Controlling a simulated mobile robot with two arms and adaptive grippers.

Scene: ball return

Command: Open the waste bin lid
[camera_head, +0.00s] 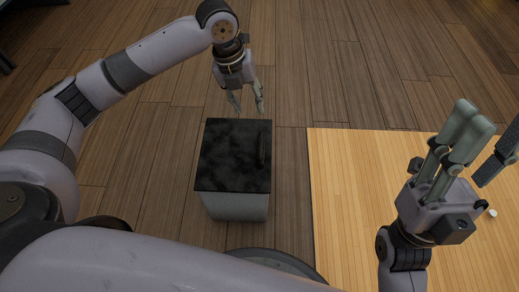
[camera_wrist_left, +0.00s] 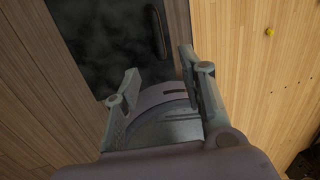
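The waste bin (camera_head: 236,207) stands on the floor in the middle of the head view, a grey box with a dark, mottled flat lid (camera_head: 228,155). The lid looks shut. A dark bar handle (camera_head: 264,147) runs along the lid's right side; it also shows at the top of the left wrist view (camera_wrist_left: 158,31). My left gripper (camera_head: 247,103) is open and empty, fingers pointing down, just beyond the lid's far edge. In the left wrist view its fingers are apart with nothing between them. My right gripper (camera_head: 482,138) is at the right, fingers apart and empty, partly cut off.
A light wooden surface (camera_head: 345,190) lies right of the bin, with a small white item (camera_head: 492,212) on it. A small yellow object (camera_wrist_left: 269,32) shows in the left wrist view. Bare dark plank floor (camera_head: 330,85) surrounds the bin's far side.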

